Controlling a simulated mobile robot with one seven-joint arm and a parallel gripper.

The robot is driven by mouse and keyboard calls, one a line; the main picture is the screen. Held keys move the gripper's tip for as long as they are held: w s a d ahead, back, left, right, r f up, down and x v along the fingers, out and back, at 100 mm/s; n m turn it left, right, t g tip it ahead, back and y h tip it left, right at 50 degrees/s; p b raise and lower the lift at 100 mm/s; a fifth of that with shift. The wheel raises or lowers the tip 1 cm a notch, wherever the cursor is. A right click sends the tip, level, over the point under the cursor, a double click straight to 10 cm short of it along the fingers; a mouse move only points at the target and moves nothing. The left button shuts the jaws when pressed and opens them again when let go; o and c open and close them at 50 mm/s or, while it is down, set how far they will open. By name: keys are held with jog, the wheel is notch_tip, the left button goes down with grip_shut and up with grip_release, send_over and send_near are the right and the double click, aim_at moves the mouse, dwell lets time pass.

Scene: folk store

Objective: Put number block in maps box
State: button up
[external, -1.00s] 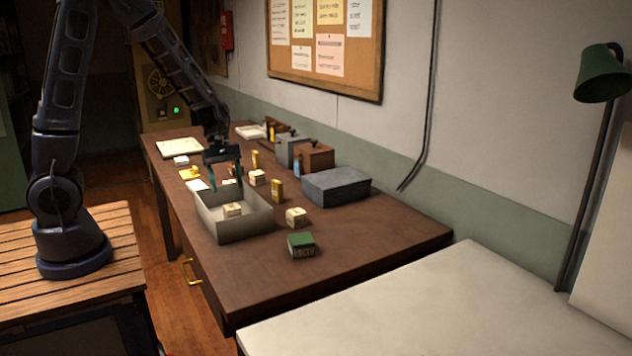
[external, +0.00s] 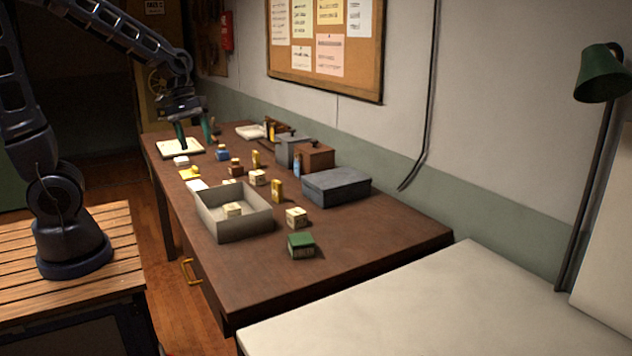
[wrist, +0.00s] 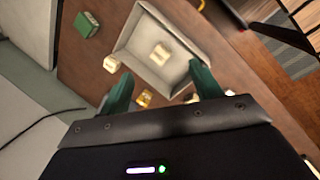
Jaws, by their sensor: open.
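A grey open-topped box (external: 236,226) stands on the brown table, with a small cream block (external: 232,209) lying inside it. In the wrist view the box (wrist: 190,22) and the block in it (wrist: 159,54) show beyond my fingers. I cannot read the markings or tell which box is labelled maps. Other cream blocks stand outside: one (external: 296,217) right of the box, one (external: 257,178) behind it. My gripper (external: 194,133) is open and empty, above the far part of the table and apart from the box. Its two green fingers are spread in the wrist view (wrist: 162,75).
A green-topped block (external: 301,245), yellow pieces (external: 277,190), small bottles (external: 222,152) and a closed grey box (external: 337,187) are on the table. Brown (external: 315,156) and grey boxes stand near the wall. The table's near right end is clear.

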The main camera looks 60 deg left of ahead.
jog(key=s+r+m+t+y, duration=0.3)
jog(key=s+r+m, duration=0.6)
jog(key=s, duration=0.5)
jog(key=shift+a+m, duration=0.25)
jog(key=shift+m, duration=0.25)
